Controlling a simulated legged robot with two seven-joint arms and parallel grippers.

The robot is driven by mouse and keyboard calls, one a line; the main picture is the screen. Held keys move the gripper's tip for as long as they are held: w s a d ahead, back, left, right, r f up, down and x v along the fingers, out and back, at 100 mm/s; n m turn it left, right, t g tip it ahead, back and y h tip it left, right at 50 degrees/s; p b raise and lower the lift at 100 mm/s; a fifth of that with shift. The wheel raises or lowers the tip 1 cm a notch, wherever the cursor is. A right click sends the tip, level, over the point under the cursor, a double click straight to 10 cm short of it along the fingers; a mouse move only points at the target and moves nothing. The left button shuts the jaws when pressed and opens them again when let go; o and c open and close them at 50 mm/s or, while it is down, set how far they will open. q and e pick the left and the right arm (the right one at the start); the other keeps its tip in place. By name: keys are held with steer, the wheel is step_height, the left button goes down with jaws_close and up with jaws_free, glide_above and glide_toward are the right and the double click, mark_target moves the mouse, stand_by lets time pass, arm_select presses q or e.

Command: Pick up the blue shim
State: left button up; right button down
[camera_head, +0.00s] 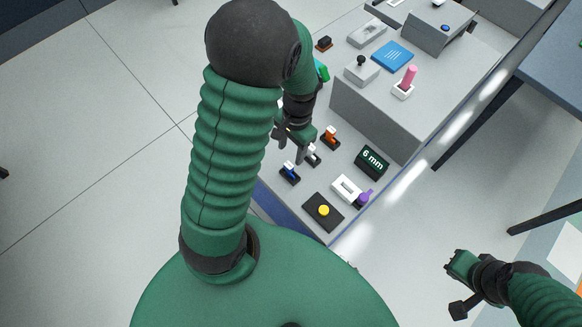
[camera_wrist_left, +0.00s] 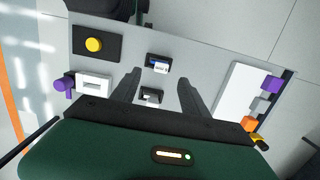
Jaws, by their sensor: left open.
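The blue shim (camera_head: 289,171) stands in a small black holder on the grey bench, left of the other small holders. In the left wrist view the blue shim (camera_wrist_left: 159,65) shows blue and white in its holder, beyond the fingers. My left gripper (camera_head: 294,143) is above the bench, just behind the blue shim, apart from it. Its two fingers (camera_wrist_left: 160,90) are spread with nothing between them. A grey-white shim (camera_wrist_left: 150,97) in another holder lies below, between the fingers in that view. My right gripper (camera_head: 458,287) is off the bench at lower right; its jaw state is unclear.
An orange shim (camera_head: 330,137) and a "6 mm" display (camera_head: 372,162) are close by. A yellow button (camera_head: 323,210) and a white frame (camera_head: 346,188) with a purple knob (camera_head: 365,197) sit nearer me. A raised grey block (camera_head: 375,119) stands behind.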

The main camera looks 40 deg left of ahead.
mark_target(290, 166)
arm_select(q)
steer(key=f, duration=0.3)
steer(key=a+f, duration=0.1)
steer(key=f, duration=0.1)
steer(key=shift+w+a+f, duration=0.1)
steer(key=shift+w+f, duration=0.15)
steer(key=shift+f, duration=0.1)
steer(key=f, duration=0.1)
steer(key=s+f, duration=0.1)
steer(key=d+f, duration=0.1)
steer(key=f, duration=0.1)
steer(key=shift+s+d+f, duration=0.1)
steer(key=shift+s, duration=0.05)
steer(key=shift+f, duration=0.25)
steer(key=shift+w+a, duration=0.2)
steer(key=shift+c, duration=0.2)
steer(key=shift+a+f, duration=0.1)
steer(key=shift+a, duration=0.15)
steer(key=c, duration=0.5)
steer(key=shift+s+d, duration=0.1)
steer(key=c, duration=0.4)
steer(key=shift+d, duration=0.25)
jaws_close()
